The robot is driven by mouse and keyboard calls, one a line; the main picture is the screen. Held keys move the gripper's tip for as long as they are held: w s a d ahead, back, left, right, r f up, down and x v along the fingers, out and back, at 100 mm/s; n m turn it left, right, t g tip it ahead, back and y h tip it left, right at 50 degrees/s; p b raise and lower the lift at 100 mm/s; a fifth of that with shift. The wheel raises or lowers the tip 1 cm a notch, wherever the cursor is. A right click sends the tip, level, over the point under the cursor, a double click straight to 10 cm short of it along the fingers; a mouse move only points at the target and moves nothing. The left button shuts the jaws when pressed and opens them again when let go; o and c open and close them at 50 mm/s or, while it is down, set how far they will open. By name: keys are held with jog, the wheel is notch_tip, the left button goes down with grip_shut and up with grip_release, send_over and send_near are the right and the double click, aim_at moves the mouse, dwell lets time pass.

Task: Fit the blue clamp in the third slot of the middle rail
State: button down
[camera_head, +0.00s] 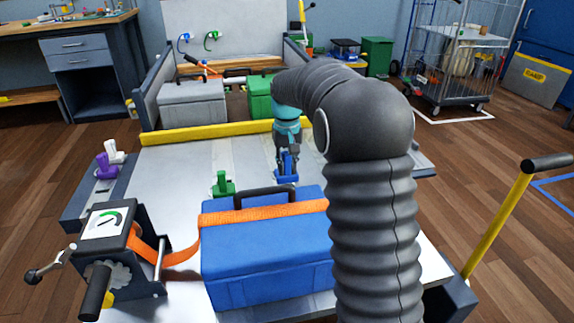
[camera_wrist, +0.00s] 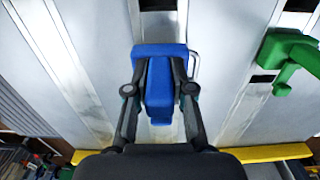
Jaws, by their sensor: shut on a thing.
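The blue clamp (camera_wrist: 159,98) is between the two fingers of my gripper (camera_wrist: 160,88), which is shut on it. In the head view the blue clamp (camera_head: 286,178) shows below my gripper (camera_head: 287,155), low over the grey deck. A rail (camera_wrist: 158,26) runs beneath the clamp in the wrist view, with a dark slot showing at the top edge. The clamp and fingers hide the part of the rail under them. I cannot tell whether the clamp touches the rail or sits in a slot.
A green clamp (camera_head: 222,184) stands on another rail. A blue case (camera_head: 265,255) under an orange strap (camera_head: 262,214) and a ratchet winch (camera_head: 108,240) are at the front. A yellow bar (camera_head: 205,132) crosses the far edge. Purple (camera_head: 105,166) and white clamps (camera_head: 115,151) stand at left.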

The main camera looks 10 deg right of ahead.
jog(key=shift+f+b, duration=0.55)
jog(key=shift+f, duration=0.85)
jog(key=c, duration=0.9)
grip_release()
jog(key=shift+r, duration=0.15)
